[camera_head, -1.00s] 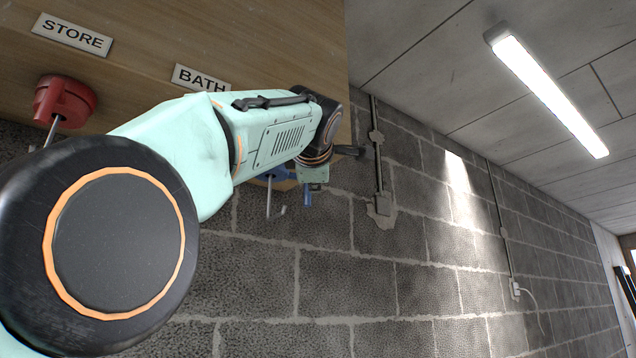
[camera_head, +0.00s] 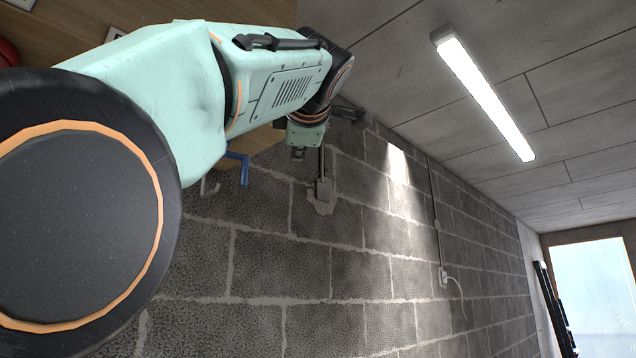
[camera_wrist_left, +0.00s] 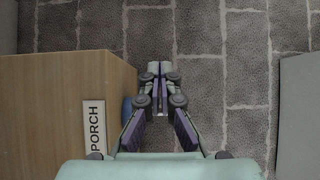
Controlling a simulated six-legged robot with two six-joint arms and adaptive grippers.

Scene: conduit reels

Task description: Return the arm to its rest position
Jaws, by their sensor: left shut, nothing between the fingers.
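My left arm, mint green with black joints, reaches across the head view from the left. My left gripper (camera_head: 347,112) shows only in small part beyond the wrist, near the block wall. In the left wrist view the left gripper (camera_wrist_left: 160,68) has its fingers closed together, with nothing between them. It is in front of the wall, to the right of the wooden board (camera_wrist_left: 60,75) and apart from it. My right gripper is in neither view.
The wooden board (camera_head: 75,30) hangs at upper left, partly behind my arm; a PORCH label (camera_wrist_left: 95,127) is on it. A blue hook-like piece (camera_head: 240,165) shows below the arm. A conduit (camera_head: 322,175) runs down the block wall (camera_head: 290,250). Free room lies right, towards a bright window (camera_head: 595,295).

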